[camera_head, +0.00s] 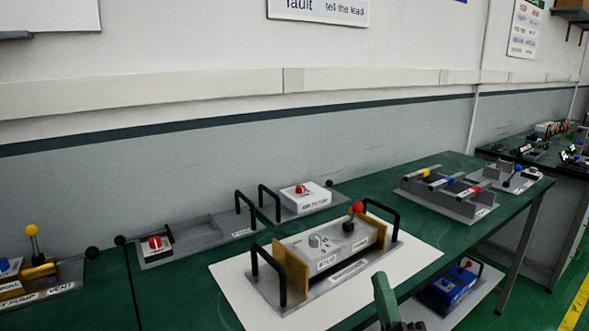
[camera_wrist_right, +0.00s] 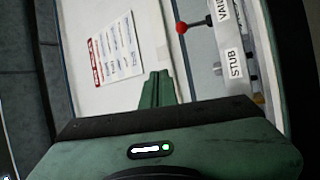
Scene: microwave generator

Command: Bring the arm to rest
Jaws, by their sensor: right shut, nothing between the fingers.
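My right gripper (camera_head: 382,285) rises from the bottom edge of the head view, in front of the white mat's right part. Its green fingers are shut and empty; they also show closed together in the right wrist view (camera_wrist_right: 157,85). A grey device labelled STUB (camera_head: 330,245), with a red-knobbed lever and black handles, sits on the white mat (camera_head: 232,300), to the left of and beyond the gripper. The gripper appears apart from it. The device shows at the right of the wrist view (camera_wrist_right: 232,65). My left gripper is not in view.
The green bench (camera_head: 180,285) holds a grey panel with a red button (camera_head: 155,243), a white box with a red button (camera_head: 305,196) and a rack with coloured parts (camera_head: 447,190). A blue device (camera_head: 450,289) sits lower right. A yellow-knobbed device (camera_head: 38,270) stands far left.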

